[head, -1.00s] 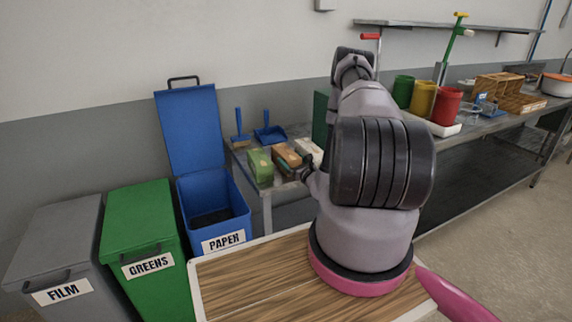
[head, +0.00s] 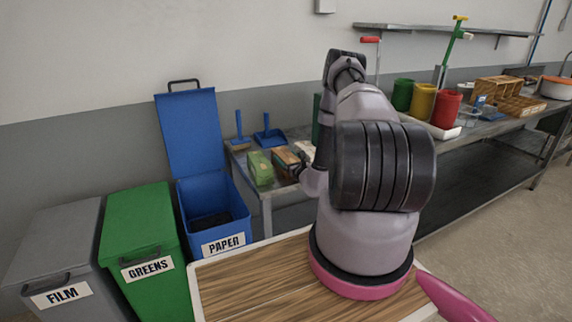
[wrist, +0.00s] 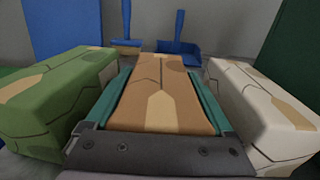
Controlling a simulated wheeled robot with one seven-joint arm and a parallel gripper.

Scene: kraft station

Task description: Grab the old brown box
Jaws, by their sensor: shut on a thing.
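The brown box (wrist: 161,85) has worn, lighter tan patches on its top and stands in the middle of a row of three boxes. In the wrist view my gripper (wrist: 160,100) has a teal finger along each side of it and is shut on it. In the head view the brown box (head: 285,160) shows on the left end of the metal table, with my gripper (head: 298,168) at its right side and partly hidden by my arm. I cannot tell whether the box touches the table.
A green box (wrist: 50,100) stands close on the left and a white box (wrist: 262,110) close on the right. A blue brush (wrist: 127,45) and blue dustpan (wrist: 178,48) are behind. The open blue paper bin (head: 212,205) stands left of the table.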

